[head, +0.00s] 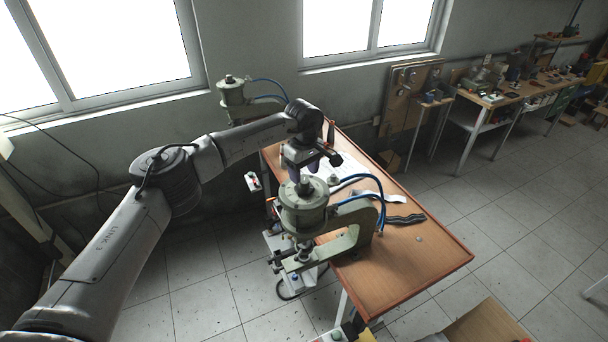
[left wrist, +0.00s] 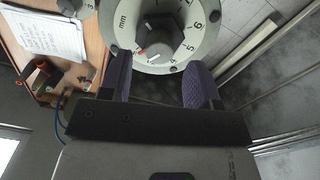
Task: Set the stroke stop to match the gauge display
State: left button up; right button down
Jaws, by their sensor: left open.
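The press with its pale green cylinder (head: 303,218) stands at the table's near left edge. The stroke stop, a dark knob (head: 305,188) on its top, sits beneath my left gripper (head: 304,172). In the left wrist view the knob (left wrist: 160,38) has a red mark at its lower left and sits in a grey dial ring (left wrist: 205,35) marked mm, with digits such as 4, 5 and 6. A gauge reading is not legible. My right gripper is not in view.
A second press (head: 233,92) stands behind by the window. The wooden table (head: 425,265) carries papers and a dark strip (head: 405,219). Blue hoses (head: 382,200) arch beside the cylinder.

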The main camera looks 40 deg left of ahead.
aim_at(304, 184)
pick_arm(q)
jog(key=shift+f+p, duration=0.3)
jog(key=shift+f, duration=1.1)
jog(key=c, duration=0.9)
